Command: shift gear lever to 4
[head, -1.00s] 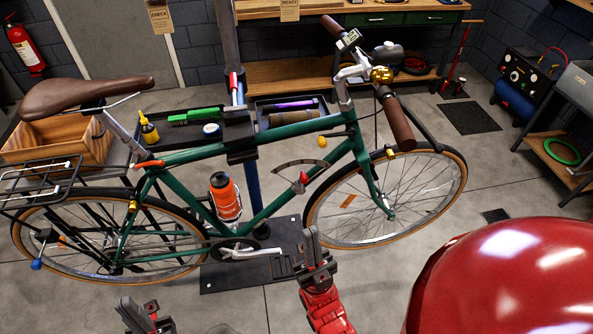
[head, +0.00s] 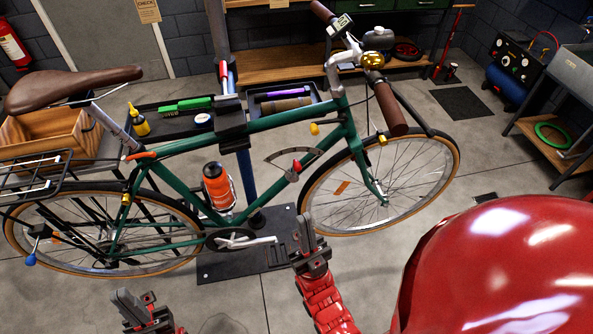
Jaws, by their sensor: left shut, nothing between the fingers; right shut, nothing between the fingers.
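The green bicycle (head: 265,122) stands side-on in a work stand. Its gear lever has a red knob (head: 294,170) beside the down tube, just below a grey curved scale (head: 288,153). The numbers on the scale are too small to read. My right gripper (head: 307,232) is shut and empty, below the red knob in the picture and apart from it. My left gripper (head: 130,302) is shut and empty at the lower left, in front of the rear wheel in the picture.
An orange bottle (head: 218,187) sits in the frame left of the lever. A yellow knob (head: 314,129) is above the scale. The front wheel (head: 410,190) is to the right. A glossy red surface fills the lower right. Tool trays (head: 175,124) are behind the frame.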

